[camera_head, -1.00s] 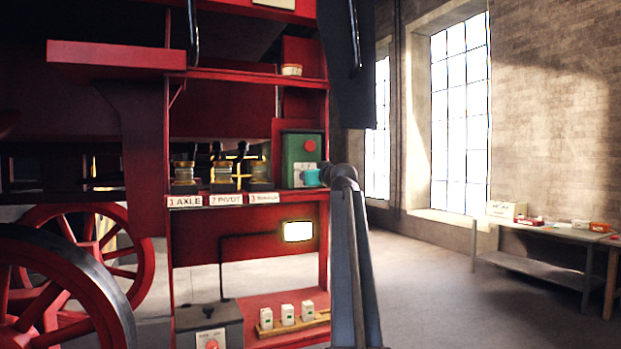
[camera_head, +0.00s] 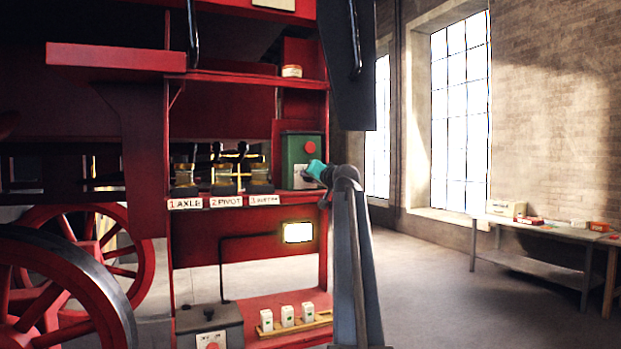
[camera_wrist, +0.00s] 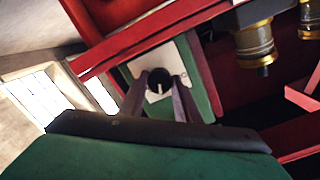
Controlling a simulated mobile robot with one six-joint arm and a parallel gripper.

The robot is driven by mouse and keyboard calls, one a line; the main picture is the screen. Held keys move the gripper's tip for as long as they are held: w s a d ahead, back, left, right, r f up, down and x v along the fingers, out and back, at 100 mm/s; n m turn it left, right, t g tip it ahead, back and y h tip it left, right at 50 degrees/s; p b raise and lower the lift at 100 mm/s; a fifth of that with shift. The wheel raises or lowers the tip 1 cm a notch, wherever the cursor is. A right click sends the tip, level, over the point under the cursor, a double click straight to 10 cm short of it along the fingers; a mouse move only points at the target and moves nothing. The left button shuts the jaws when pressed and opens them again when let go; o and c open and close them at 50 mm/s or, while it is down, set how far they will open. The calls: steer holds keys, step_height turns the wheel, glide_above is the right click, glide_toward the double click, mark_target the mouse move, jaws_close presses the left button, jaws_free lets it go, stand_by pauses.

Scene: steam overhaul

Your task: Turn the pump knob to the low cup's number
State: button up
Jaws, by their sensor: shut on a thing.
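The green pump box (camera_head: 291,149) stands on the red shelf of the locomotive, with a red button on its upper part. Its black round knob (camera_wrist: 159,82) with a pale pointer line sits on a white dial plate (camera_wrist: 184,66) in the wrist view. My gripper (camera_wrist: 160,84) has one finger on each side of the knob and is shut on it, and appears rolled. In the head view my teal gripper end (camera_head: 315,170) hides part of the plate. Three brass and glass cups (camera_head: 222,176) stand left of the box above labels 1 AXLE, 2 PIVOT and a third, blurred one. Their levels and the dial numbers are too small to read.
A lit lamp panel (camera_head: 298,232) hangs below the shelf. Several small white boxes (camera_head: 287,316) stand on a wooden strip lower down. A dark grey box (camera_head: 209,325) is at the lower left. A workbench (camera_head: 540,227) stands at the right; the floor between is clear.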

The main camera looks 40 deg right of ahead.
steer(key=shift+f, duration=0.1)
stand_by(0.3)
steer(key=o, duration=1)
steer(key=shift+o, duration=0.2)
steer(key=b+v, duration=0.2)
steer(key=v, duration=1.1)
steer(key=shift+s+b, duration=0.4)
steer(key=shift+a, duration=0.1)
